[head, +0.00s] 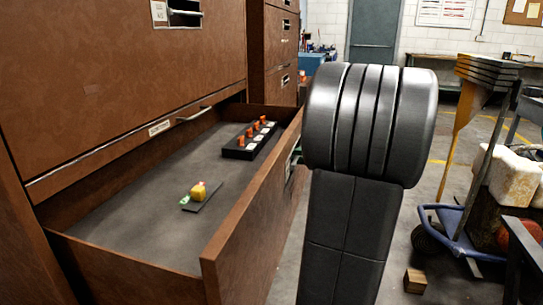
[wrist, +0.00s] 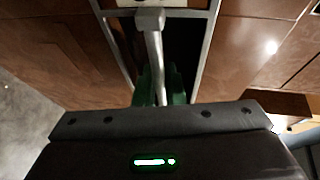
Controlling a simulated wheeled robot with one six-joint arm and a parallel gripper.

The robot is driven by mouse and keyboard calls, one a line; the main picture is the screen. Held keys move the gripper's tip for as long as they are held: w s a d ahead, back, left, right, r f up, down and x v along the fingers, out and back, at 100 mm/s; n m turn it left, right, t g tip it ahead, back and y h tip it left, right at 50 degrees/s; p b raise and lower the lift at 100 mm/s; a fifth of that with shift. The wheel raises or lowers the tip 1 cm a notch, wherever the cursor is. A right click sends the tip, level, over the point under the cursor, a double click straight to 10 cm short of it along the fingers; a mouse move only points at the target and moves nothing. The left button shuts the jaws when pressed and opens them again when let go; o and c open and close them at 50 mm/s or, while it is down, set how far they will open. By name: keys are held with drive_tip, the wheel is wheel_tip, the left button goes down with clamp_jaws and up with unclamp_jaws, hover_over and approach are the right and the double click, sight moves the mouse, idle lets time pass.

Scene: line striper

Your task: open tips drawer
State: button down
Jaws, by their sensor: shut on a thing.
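A brown drawer (head: 250,230) stands well out from the brown cabinet (head: 110,70), its grey floor showing. On its front is a metal handle (wrist: 154,50) inside a pale frame. My gripper (wrist: 160,92), with green fingers, is shut on this handle. In the head view my dark arm hides most of the gripper and handle. Inside the drawer lie a black rack (head: 250,142) with several orange-topped pieces and a small yellow block (head: 198,192) on a dark plate. The drawer's own label is cut off in the wrist view and cannot be read.
A closed drawer above has a white label (head: 160,128) and a handle. Another brown cabinet (head: 281,40) stands behind. At right are a blue-framed cart (head: 470,235) and a small wooden block (head: 415,281) on the floor. Grey floor shows between my arm and the cart.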

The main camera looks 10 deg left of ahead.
drive_tip(key=shift+s+d, duration=0.15)
drive_tip(key=shift+d, duration=1.15)
drive_tip(key=shift+s+d, duration=0.1)
drive_tip(key=shift+d, duration=1.2)
drive_tip(key=c, duration=1.8)
unclamp_jaws()
drive_tip(key=p+v, duration=0.2)
drive_tip(key=v, duration=1.1)
drive_tip(key=shift+s+d+p, duration=0.2)
drive_tip(key=shift+d+p, duration=0.1)
drive_tip(key=shift+p, duration=0.05)
drive_tip(key=b+x, duration=0.2)
drive_tip(key=x, duration=1.2)
drive_tip(key=shift+b, duration=0.3)
drive_tip(key=shift+d, duration=0.1)
